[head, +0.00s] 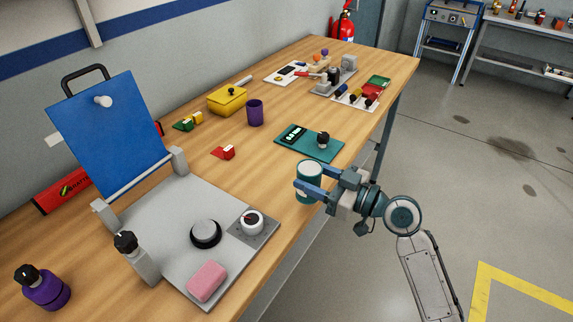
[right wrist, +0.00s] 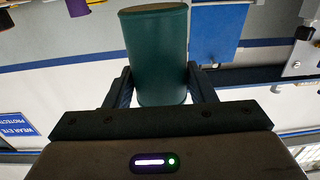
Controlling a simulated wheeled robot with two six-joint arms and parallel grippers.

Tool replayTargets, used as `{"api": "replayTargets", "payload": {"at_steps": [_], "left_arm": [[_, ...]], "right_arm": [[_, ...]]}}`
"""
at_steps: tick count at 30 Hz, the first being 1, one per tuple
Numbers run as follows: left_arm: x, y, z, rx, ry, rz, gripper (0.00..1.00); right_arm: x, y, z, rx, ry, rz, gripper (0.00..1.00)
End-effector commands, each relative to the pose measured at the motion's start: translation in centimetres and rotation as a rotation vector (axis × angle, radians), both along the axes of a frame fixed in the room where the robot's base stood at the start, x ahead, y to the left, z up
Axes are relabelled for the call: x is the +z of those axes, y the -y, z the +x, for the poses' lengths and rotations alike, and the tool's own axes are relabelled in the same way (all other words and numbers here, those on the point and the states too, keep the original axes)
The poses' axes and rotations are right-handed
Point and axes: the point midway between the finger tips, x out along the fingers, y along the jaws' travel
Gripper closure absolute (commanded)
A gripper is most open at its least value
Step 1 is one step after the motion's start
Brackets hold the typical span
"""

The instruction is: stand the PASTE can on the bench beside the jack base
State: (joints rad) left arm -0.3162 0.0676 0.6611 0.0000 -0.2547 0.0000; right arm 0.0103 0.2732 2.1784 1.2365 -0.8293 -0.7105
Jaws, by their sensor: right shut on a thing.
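My right gripper (head: 312,184) is shut on a teal can (head: 306,189), with its blue fingers around the side. The can looks upright in the head view, at the front edge of the bench (head: 285,210). I cannot tell whether its bottom touches the bench. In the right wrist view the teal can (right wrist: 158,55) sits between the two dark fingers (right wrist: 160,88). No PASTE label can be read on it. A grey base plate (head: 185,215) with a hinged blue panel lies to its left; I cannot tell whether this is the jack base. My left gripper is not in view.
A teal plate with a black knob (head: 310,143) lies behind the can. A purple cup (head: 255,112), a small red block (head: 227,153) and a yellow box (head: 227,100) stand further back. Bare wood lies between the grey plate and the teal plate.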

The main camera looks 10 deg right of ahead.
Motion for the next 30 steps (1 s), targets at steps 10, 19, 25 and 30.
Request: {"api": "replayTargets", "payload": {"at_steps": [10, 19, 25, 30], "left_arm": [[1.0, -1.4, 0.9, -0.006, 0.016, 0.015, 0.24], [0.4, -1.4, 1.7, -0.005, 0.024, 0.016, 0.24], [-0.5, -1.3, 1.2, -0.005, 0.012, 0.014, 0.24], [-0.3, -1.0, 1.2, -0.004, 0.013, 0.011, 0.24]], "right_arm": [[-0.7, -3.0, 8.2, 0.0, 0.001, 0.004, 0.8], [-2.2, -3.6, 9.7, 0.0, -0.001, 0.0, 0.8], [-4.6, -3.6, 9.7, 0.0, 0.0, 0.0, 0.8], [-4.4, -3.6, 9.7, 0.0, 0.001, 0.0, 0.8]]}}
